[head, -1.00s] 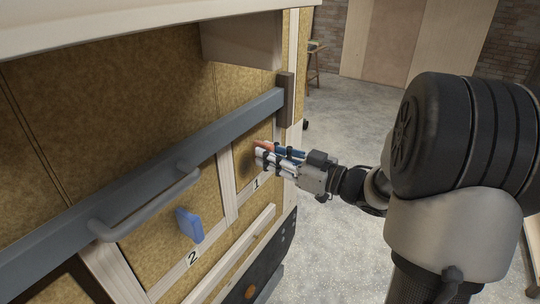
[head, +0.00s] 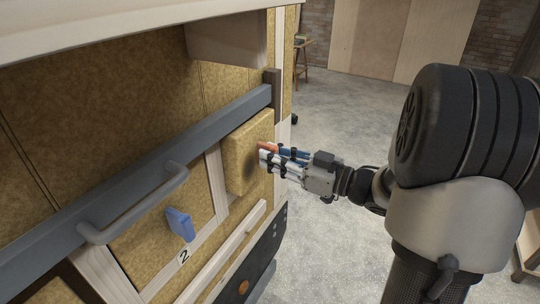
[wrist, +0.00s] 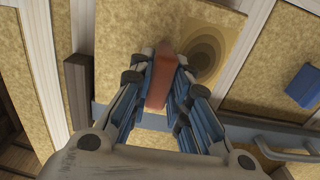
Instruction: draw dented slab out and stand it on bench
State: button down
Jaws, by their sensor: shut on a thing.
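The dented slab (head: 248,140) is a tan, fibrous block standing proud of the wall beneath the grey rail. In the wrist view, the slab's face (wrist: 120,35) carries a dark, ringed dent (wrist: 210,50). My gripper (head: 268,156) is shut on the slab's orange-red handle (head: 267,147); this handle (wrist: 161,80) lies between the blue finger pads in the wrist view. The slab is upright, its lower edge above a pale ledge. How much of it is still inside the wall is hidden. I cannot make out the bench for certain.
A grey rail (head: 120,188) with a bar handle (head: 140,205) crosses the wall above the slab. A stool (head: 304,60) stands behind. The floor (head: 335,120) to the right is open.

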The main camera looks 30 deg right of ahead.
jog(key=shift+v, duration=1.65)
jog(key=p+v, duration=0.1)
jog(key=v, duration=0.5)
